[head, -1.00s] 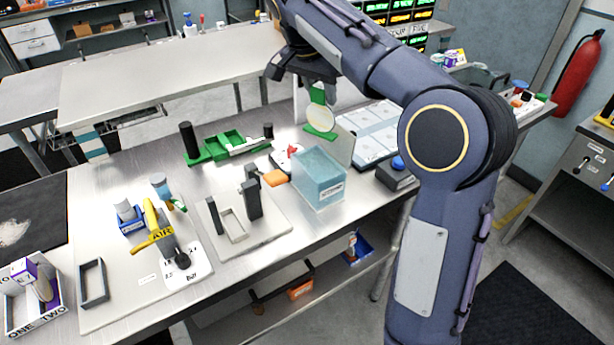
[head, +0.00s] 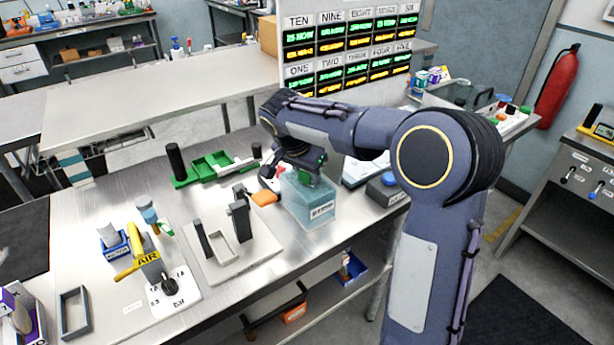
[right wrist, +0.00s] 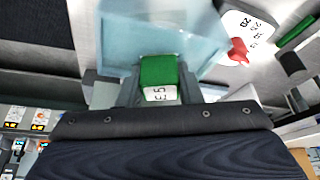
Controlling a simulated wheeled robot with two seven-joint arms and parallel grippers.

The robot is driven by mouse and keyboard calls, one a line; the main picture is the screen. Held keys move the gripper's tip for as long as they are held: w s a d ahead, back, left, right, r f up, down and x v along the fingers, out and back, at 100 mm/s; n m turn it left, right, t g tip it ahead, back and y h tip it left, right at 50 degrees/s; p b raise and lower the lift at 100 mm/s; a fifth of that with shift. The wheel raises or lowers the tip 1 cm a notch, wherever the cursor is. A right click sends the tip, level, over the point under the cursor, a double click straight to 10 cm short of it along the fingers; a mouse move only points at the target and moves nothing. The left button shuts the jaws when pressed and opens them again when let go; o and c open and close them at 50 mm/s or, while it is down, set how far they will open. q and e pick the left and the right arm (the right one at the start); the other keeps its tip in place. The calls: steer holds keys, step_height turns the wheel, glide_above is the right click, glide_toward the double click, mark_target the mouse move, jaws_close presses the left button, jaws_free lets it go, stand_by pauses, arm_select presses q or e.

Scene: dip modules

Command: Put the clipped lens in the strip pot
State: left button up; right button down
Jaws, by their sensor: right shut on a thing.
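The strip pot (head: 309,205) is a see-through blue box with a white label, standing on the steel bench in the head view. Its blue walls (right wrist: 205,35) also show in the right wrist view. My right gripper (head: 305,177) is right over the pot's mouth in the head view. It is shut on the green clip of the clipped lens (right wrist: 158,74), which has a small white number tag. The lens is hidden below the clip, so I cannot tell how deep it sits in the pot. My left gripper is not in view.
An orange block (head: 264,198) and a stand with dark posts (head: 240,220) are left of the pot. A green tray (head: 212,165) lies behind. A dark box with a blue knob (head: 388,188) is to the right. A red-handled dial (right wrist: 238,50) is close by.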

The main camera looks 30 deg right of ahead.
steer(key=shift+f, duration=0.6)
steer(key=shift+f, duration=0.1)
steer(key=c, duration=1)
jaws_free()
steer(key=v, duration=1.2)
steer(key=s+f+n+t+y, duration=0.1)
steer(key=s+f+n+y, duration=0.15)
steer(key=s, duration=0.55)
steer(key=s+f+n+y, duration=0.2)
steer(key=s+n, duration=0.2)
steer(key=s, duration=0.4)
steer(key=s+a+f+n+t+y, duration=0.1)
steer(key=s+a+f, duration=0.1)
steer(key=s, duration=0.1)
steer(key=s+a+f+n+y, duration=0.1)
steer(key=s+a+f+n, duration=0.1)
steer(key=s+a+f, duration=0.1)
steer(key=s+a+f+n+t+y, duration=0.1)
steer(key=s+a+f, duration=0.1)
steer(key=s, duration=0.3)
steer(key=shift+a+f+n+t, duration=0.25)
steer(key=shift+f+t, duration=0.05)
steer(key=shift+f, duration=0.05)
